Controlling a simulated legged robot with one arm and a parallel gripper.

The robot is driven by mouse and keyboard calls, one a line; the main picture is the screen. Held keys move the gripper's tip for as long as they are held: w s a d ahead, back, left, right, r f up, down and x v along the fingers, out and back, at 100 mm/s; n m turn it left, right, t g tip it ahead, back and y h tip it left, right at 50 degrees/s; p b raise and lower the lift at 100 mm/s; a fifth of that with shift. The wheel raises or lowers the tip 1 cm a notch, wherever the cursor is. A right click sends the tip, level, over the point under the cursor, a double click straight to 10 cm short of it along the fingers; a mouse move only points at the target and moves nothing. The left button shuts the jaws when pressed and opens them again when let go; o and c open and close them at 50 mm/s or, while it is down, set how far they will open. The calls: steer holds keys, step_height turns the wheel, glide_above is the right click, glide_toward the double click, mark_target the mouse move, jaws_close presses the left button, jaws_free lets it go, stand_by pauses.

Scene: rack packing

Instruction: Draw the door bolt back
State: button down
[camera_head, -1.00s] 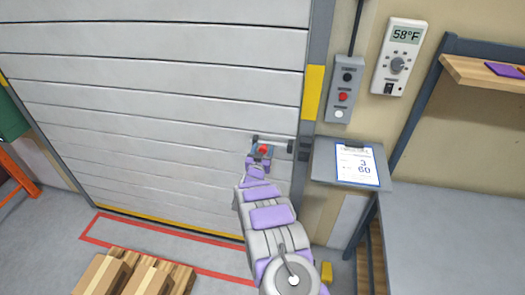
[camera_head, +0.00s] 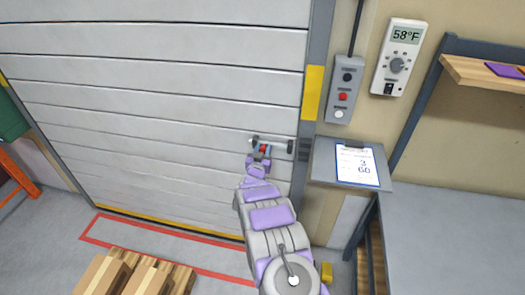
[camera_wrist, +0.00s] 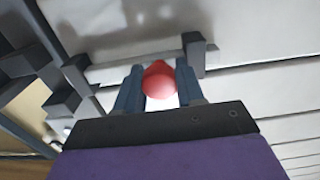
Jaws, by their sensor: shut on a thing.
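The door bolt (camera_head: 278,142) is a thin grey horizontal bar with dark brackets, low on the right side of the white slatted door (camera_head: 160,90). Its red knob (camera_head: 265,148) also shows in the wrist view (camera_wrist: 158,80). My gripper (camera_head: 263,151) comes up from below and is shut on the knob, with one dark blue finger on each side in the wrist view (camera_wrist: 158,88). A dark bracket (camera_wrist: 195,52) stands right of the fingers there. Dark blocks (camera_head: 304,150) sit on the door frame right of the bolt; whether the bar's end is inside them is unclear.
A shelf with a clipboard (camera_head: 357,165) juts out right of the frame. A button box (camera_head: 343,90) and a thermostat (camera_head: 397,57) hang above. A pallet with boxes (camera_head: 135,275) is on the floor at lower left.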

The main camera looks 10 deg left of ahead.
steer(key=shift+d, duration=0.5)
steer(key=c, duration=0.7)
jaws_free()
steer(key=shift+s, duration=0.1)
steer(key=s, duration=1.1)
steer(key=s+p, duration=0.1)
steer(key=s, duration=0.5)
steer(key=shift+s+a+f, duration=0.1)
steer(key=shift+a, duration=0.2)
